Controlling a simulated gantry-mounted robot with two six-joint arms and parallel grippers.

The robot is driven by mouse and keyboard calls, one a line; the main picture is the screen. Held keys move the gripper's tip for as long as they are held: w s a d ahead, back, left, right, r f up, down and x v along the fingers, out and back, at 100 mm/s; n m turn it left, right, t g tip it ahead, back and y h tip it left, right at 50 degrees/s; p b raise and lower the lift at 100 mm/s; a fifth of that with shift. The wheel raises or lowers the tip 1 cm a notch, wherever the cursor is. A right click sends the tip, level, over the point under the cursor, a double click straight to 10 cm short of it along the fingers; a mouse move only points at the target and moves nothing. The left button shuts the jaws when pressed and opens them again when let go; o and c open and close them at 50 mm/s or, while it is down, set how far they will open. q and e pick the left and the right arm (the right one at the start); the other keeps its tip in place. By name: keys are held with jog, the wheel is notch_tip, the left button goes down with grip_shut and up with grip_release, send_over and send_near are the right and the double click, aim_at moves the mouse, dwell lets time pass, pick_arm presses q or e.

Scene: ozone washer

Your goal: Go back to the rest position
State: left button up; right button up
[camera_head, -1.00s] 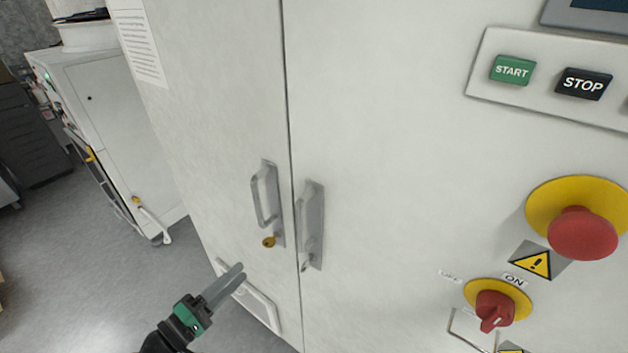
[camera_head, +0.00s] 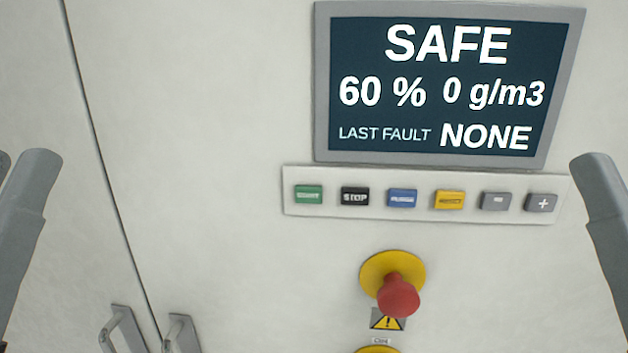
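Grey finger-like parts of my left gripper (camera_head: 28,185) stand upright at the left edge. One fingertip shows well and a second is cut by the edge, so the opening between them cannot be judged. A similar grey finger of my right gripper (camera_head: 602,190) stands at the right edge, and the rest of it is out of view. Both are in front of the white cabinet (camera_head: 220,260), and nothing is seen held. The display (camera_head: 322,100) reads SAFE, 60 %, 0 g/m3, last fault NONE.
Below the display is a button panel (camera_head: 425,214) with several coloured buttons. A red emergency button (camera_head: 398,297) on a yellow base sits lower, above a warning label (camera_head: 383,320). Two door handles (camera_head: 125,332) show at the bottom left, beside the door seam. The middle is unobstructed.

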notch_tip(320, 180, up, 30)
jog(key=p, duration=2.6)
jog(key=shift+r+p, duration=0.25)
jog(key=shift+p, duration=0.15)
